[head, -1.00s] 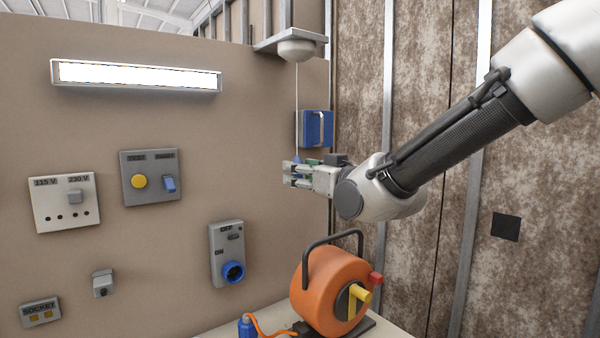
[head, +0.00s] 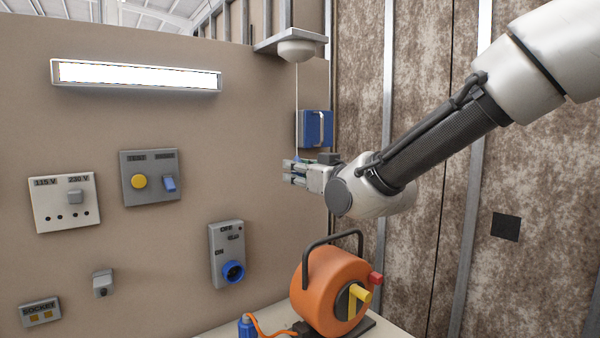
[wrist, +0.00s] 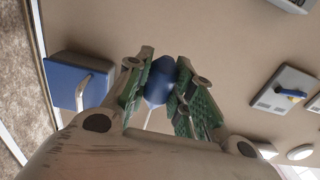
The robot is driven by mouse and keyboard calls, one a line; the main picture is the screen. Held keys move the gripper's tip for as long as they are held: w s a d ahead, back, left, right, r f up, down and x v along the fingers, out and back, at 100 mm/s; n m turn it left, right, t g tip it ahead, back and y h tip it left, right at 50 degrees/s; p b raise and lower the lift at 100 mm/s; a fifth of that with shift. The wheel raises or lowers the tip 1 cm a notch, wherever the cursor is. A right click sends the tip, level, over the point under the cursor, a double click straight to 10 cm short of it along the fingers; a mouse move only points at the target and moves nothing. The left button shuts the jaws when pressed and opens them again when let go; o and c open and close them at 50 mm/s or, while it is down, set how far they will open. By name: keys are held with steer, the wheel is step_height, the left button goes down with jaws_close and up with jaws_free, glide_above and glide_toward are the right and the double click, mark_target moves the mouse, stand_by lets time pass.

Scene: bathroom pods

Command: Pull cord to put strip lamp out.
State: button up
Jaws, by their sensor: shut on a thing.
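The strip lamp (head: 140,75) is lit bright white, high on the beige wall in the head view. A thin white cord (head: 297,110) hangs from a round ceiling switch (head: 296,50) on a bracket to the right of the lamp. My gripper (head: 290,172) is at the cord's lower end. In the wrist view my gripper (wrist: 164,95) is shut on the blue cord pull (wrist: 160,80), with its green-padded fingers on both sides of it. The cord (wrist: 150,115) also shows there, leading away from the pull.
A blue box with a grey handle (head: 319,128) is on the wall just behind my gripper. An orange cable reel (head: 325,290) stands on the surface below. Wall plates with switches (head: 150,178) and a grey unit with a blue socket (head: 226,255) are to the left.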

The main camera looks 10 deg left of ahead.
steer(key=shift+f, duration=0.5)
steer(key=o, duration=0.9)
steer(key=shift+r, duration=0.1)
steer(key=v, duration=0.8)
